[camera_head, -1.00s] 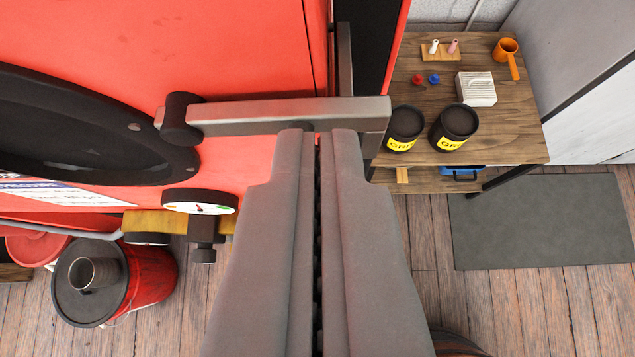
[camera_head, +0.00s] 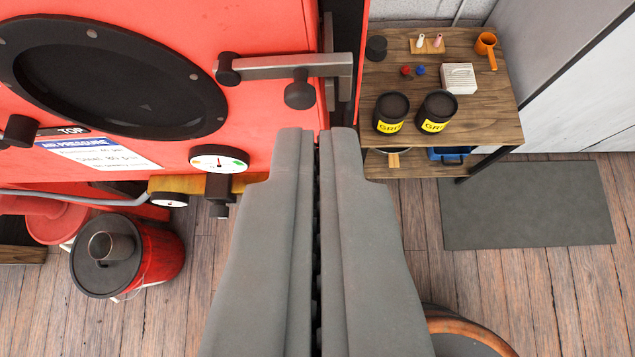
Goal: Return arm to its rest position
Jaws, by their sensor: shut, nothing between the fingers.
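My gripper (camera_head: 318,132) reaches up the middle of the view with its two grey fingers together. It is shut and holds nothing. Its tips lie just below and apart from the grey latch handle (camera_head: 285,68) on the red cabinet (camera_head: 270,25). The handle lies level across the cabinet's right edge, with a dark knob (camera_head: 299,92) under it. The cabinet has a round dark window (camera_head: 115,80) at the left. The rest position itself has no mark in view.
A pressure gauge (camera_head: 218,160) sticks out left of my fingers. A red bucket (camera_head: 150,255) stands at the lower left. A wooden bench (camera_head: 480,120) with two black tubs stands at the right. A round wood-rimmed object (camera_head: 470,335) is at the lower right. A grey mat (camera_head: 530,205) lies on open floor.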

